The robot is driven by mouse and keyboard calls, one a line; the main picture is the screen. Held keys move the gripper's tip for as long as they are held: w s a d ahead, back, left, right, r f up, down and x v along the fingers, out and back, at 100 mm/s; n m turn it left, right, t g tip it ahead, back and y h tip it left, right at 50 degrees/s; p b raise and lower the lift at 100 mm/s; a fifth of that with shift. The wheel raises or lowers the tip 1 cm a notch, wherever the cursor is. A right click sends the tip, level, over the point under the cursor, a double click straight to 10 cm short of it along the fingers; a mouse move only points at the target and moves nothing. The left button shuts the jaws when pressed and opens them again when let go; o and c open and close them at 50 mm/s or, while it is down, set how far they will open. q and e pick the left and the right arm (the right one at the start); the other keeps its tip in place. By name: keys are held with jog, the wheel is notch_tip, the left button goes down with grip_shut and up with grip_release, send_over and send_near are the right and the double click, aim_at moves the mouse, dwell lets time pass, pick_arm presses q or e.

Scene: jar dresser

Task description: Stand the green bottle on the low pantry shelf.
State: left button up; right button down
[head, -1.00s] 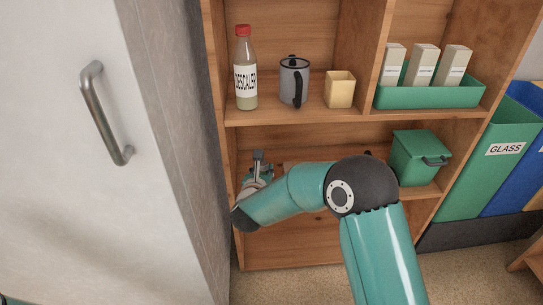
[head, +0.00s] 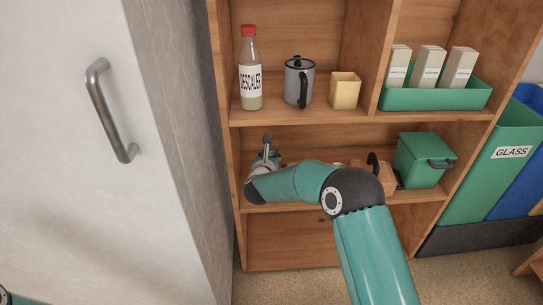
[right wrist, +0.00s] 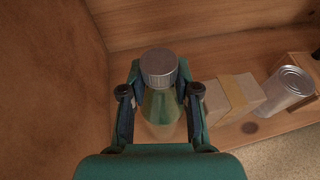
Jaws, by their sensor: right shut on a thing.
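The green bottle (right wrist: 160,108), with a ridged grey cap, stands between the fingers of my right gripper (right wrist: 160,93) in the right wrist view. The gripper is shut on it. In the head view my right gripper (head: 265,158) is inside the left end of the low pantry shelf (head: 295,207), partly hidden by my own arm. The shelf board also shows in the right wrist view (right wrist: 285,122). The bottle looks roughly upright. Its base is hidden, so I cannot tell whether it touches the board. My left gripper is out of view.
A taped cardboard box (right wrist: 232,95) and a metal can (right wrist: 290,85) stand right of the bottle. A green lidded bin (head: 423,160) is at the shelf's right end.

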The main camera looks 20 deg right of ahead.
jog(key=c, duration=0.8)
grip_release()
jog(key=shift+c, duration=0.2)
jog(key=v, duration=1.2)
jog(key=s+a+f+n+g+y, duration=0.1)
jog(key=s+f+n+g+y, duration=0.1)
jog(key=s+f+n, duration=0.35)
jog(key=s+a+f+n+g+y, duration=0.1)
jog(key=s+f+n+y, duration=0.2)
jog(key=f+n, duration=0.6)
jog(key=s+a+f+n+g+y, duration=0.1)
jog(key=s+f+n+g+y, duration=0.1)
jog(key=s+f+n, duration=0.4)
jog(key=s+a+f+n+g+y, duration=0.1)
jog(key=s+a+f+n+g, duration=0.1)
jog(key=s+n, duration=0.7)
jog(key=s+a+f+n+g+y, duration=0.1)
jog(key=s+f+n+g, duration=0.4)
jog(key=s+n, duration=0.5)
notch_tip(320, 180, down, 2)
jog(key=shift+s+a+y+p, duration=0.35)
jog(key=shift+s+a+y, duration=0.05)
jog(key=shift+y, duration=0.4)
